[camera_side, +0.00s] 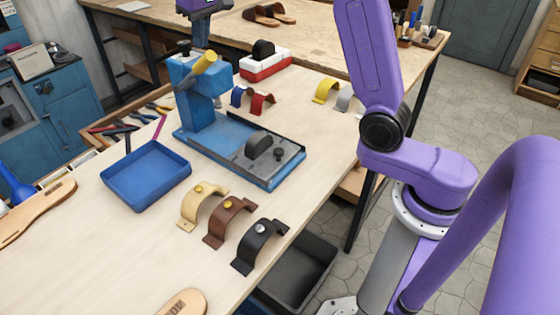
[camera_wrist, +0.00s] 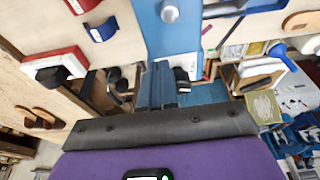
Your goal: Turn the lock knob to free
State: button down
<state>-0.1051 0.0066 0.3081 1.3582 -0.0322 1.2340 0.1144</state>
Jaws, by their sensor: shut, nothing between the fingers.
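The blue press (camera_side: 195,110) stands on the workbench with a yellow-ended lever (camera_side: 205,62) at its head. A small dark knob-like part (camera_side: 184,47) shows at the top of the press, and another small black knob (camera_side: 278,153) stands on its bed. I cannot tell for sure which is the lock knob. My gripper (camera_side: 200,38) is at the top of the press, partly cut off by the picture's upper edge. In the wrist view, my gripper (camera_wrist: 156,68) is shut and empty, its fingers over the blue press. A black part (camera_wrist: 182,75) shows just right of the fingers; contact is unclear.
A blue tray (camera_side: 146,174) lies left of the press. Several strap pieces, including a black one (camera_side: 260,245), lie in front. A red and white box (camera_side: 265,66) stands behind the press.

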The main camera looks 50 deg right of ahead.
jog(key=w+v, duration=0.1)
jog(key=v, duration=0.5)
jog(key=shift+w+a, duration=0.2)
jog(key=shift+r, duration=0.15)
jog(key=shift+w+a+f, duration=0.1)
jog(key=shift+a+f, duration=0.25)
jog(key=shift+f, duration=0.65)
jog(key=shift+w+a+f, duration=0.1)
jog(key=shift+a+f, duration=0.25)
jog(key=shift+f, duration=0.65)
jog(key=shift+w+a+f, duration=0.1)
jog(key=shift+a+f, duration=0.25)
jog(key=shift+f, duration=0.65)
jog(key=shift+d, duration=0.3)
jog(key=shift+s, duration=0.4)
jog(key=shift+w+v, duration=0.25)
jog(key=shift+v, duration=0.7)
jog(key=shift+w+v, duration=0.2)
jog(key=shift+v, duration=0.8)
jog(key=shift+w+v, duration=0.25)
jog(key=shift+v, duration=0.7)
